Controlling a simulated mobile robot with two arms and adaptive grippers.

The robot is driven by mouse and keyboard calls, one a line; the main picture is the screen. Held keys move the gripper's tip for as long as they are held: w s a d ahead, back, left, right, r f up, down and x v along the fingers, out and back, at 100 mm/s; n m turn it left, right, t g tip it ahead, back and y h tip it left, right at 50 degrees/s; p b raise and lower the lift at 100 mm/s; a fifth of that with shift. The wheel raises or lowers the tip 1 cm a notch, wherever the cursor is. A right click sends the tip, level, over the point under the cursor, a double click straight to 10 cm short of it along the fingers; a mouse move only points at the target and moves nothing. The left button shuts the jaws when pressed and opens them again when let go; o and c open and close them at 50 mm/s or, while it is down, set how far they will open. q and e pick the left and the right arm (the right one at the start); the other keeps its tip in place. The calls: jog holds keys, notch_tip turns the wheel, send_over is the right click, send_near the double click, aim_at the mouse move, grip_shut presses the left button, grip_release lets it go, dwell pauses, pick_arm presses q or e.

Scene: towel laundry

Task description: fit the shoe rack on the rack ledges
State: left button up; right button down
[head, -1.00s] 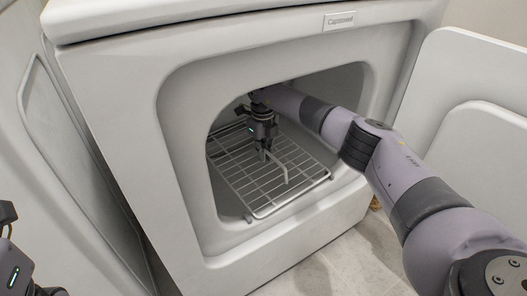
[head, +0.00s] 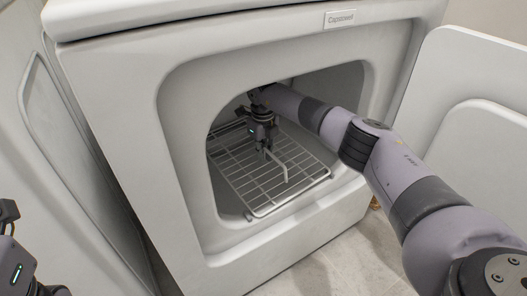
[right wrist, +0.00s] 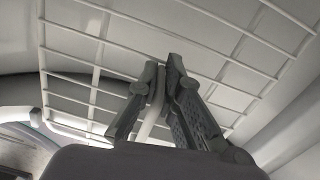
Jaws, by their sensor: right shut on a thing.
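The shoe rack (head: 247,185) is a silver wire grid lying roughly level inside the opening of the white dryer (head: 130,130). A bent wire handle or bar stands up from its middle. My right gripper (head: 266,152) reaches in through the opening from the right and is shut on that bar. In the right wrist view the fingers (right wrist: 160,78) close on the bar, with the rack's grid (right wrist: 100,50) behind. The rack ledges cannot be made out. Part of my left gripper (head: 14,240) shows at the left edge, and its fingers are not clear.
The dryer's open door (head: 470,130) stands at the right, close to my right arm. Another white appliance (head: 50,190) stands at the left. The opening's rim (head: 190,170) surrounds the rack closely. Bare floor (head: 345,262) shows in front.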

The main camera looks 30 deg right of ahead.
jog(key=shift+s+a+f, duration=0.1)
jog(key=shift+s+f, duration=0.15)
jog(key=shift+f, duration=0.65)
jog(key=c, duration=1.7)
grip_release()
jog(key=shift+f, duration=0.1)
jog(key=shift+w+f, duration=0.2)
jog(key=shift+f, duration=0.05)
jog(key=shift+r, duration=3.95)
